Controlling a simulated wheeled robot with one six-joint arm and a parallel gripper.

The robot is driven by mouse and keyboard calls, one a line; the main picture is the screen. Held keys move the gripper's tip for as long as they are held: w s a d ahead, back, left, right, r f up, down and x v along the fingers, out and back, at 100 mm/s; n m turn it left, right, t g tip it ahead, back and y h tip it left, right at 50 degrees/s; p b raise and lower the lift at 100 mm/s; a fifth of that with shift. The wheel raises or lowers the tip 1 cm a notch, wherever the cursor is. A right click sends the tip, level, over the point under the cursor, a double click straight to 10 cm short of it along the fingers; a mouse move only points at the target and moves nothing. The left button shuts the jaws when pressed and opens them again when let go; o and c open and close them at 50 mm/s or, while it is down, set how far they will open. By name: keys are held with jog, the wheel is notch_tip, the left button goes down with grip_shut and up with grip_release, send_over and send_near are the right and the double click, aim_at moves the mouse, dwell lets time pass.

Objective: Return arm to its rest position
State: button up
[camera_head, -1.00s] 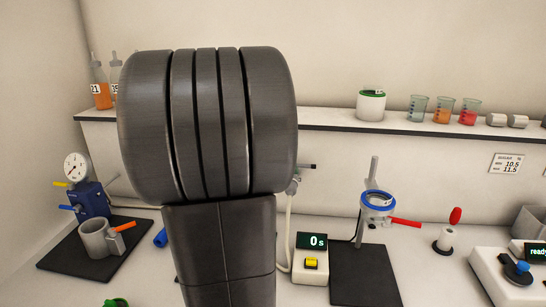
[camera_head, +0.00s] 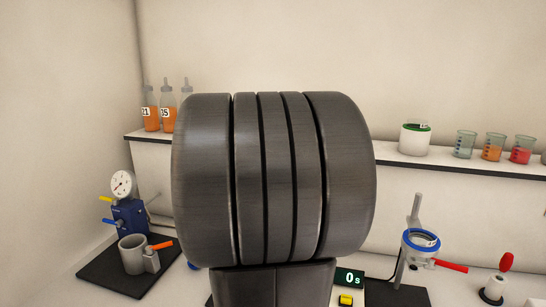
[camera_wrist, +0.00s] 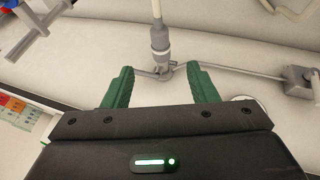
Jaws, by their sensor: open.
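My gripper (camera_wrist: 160,88) shows in the wrist view with its two green fingers spread apart and nothing between them. Beyond the fingers is a grey fitting (camera_wrist: 160,45) on a pale hose, with thin metal rods running out to either side. I cannot tell how far the fingertips are from it. In the head view my dark ribbed arm fills the middle and hides what lies behind it; the gripper itself does not show there.
A shelf (camera_head: 470,166) on the back wall holds bottles (camera_head: 151,112), a white tub (camera_head: 415,140) and beakers (camera_head: 492,148). Below stand a blue device with a gauge (camera_head: 122,186), a timer (camera_head: 349,278), a blue-ringed stand (camera_head: 420,240) and a red-topped tool (camera_head: 497,280).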

jog(key=x, duration=1.2)
jog(key=shift+f, duration=0.2)
jog(key=shift+s+r, duration=0.1)
jog(key=shift+s, duration=0.15)
jog(key=shift+w, duration=0.1)
jog(key=shift+w+r, duration=0.2)
jog(key=shift+r, duration=0.05)
jog(key=v, duration=1.4)
jog(key=x, duration=1.4)
jog(key=shift+d+f, duration=0.1)
jog(key=shift+f, duration=0.2)
jog(key=s, duration=0.1)
jog(key=s+a, duration=0.1)
jog(key=s, duration=0.1)
jog(key=shift+s, duration=0.2)
